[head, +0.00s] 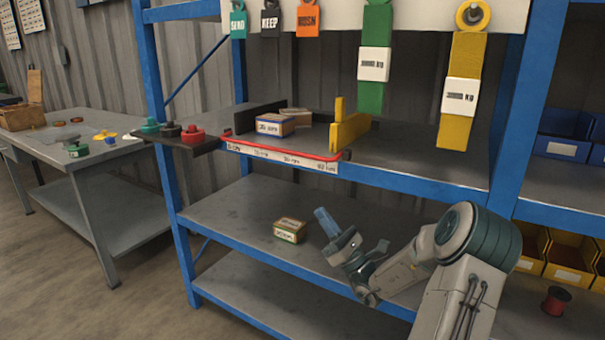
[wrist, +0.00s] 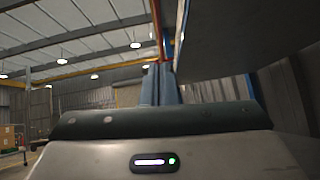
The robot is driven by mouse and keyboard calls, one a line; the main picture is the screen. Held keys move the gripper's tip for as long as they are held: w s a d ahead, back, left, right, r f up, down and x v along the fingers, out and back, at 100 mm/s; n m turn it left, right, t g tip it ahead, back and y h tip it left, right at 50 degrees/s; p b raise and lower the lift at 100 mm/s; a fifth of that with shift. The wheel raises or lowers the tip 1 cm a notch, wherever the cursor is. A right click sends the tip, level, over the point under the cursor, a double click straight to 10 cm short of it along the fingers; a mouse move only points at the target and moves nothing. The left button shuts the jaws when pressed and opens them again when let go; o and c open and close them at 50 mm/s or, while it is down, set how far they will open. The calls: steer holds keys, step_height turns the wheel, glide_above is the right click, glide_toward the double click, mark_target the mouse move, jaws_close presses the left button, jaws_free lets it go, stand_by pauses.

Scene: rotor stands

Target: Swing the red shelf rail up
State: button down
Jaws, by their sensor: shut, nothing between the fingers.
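The red shelf rail (head: 285,152) runs along the front edge of the upper shelf, just above a white label strip (head: 282,160). A boxed item (head: 274,125) stands behind it on the shelf. My gripper (head: 320,212) has blue fingers pointing up, shut and empty. It is below the right end of the rail and apart from it, in front of the rack. In the wrist view the shut fingers (wrist: 161,70) point up, with a thin red strip (wrist: 158,32) beyond them that may be the rail.
The upper shelf's underside (wrist: 240,45) hangs close on the right in the wrist view. A small green-and-tan box (head: 290,230) stands on the shelf below. Yellow dividers (head: 347,127) stand right of the boxes. A side table (head: 60,135) is at left.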

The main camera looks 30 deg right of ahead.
steer(key=s+d+r+b+x, duration=0.1)
steer(key=r+b+x, duration=0.1)
steer(key=x, duration=1.1)
steer(key=shift+s+b, duration=0.3)
steer(key=shift+b, duration=0.55)
steer(key=shift+d+r+p, duration=0.1)
steer(key=shift+p, duration=0.25)
steer(key=shift+s+m+h+p, duration=0.1)
steer(key=shift+m+h+p, duration=0.45)
steer(key=shift+m+h, duration=0.2)
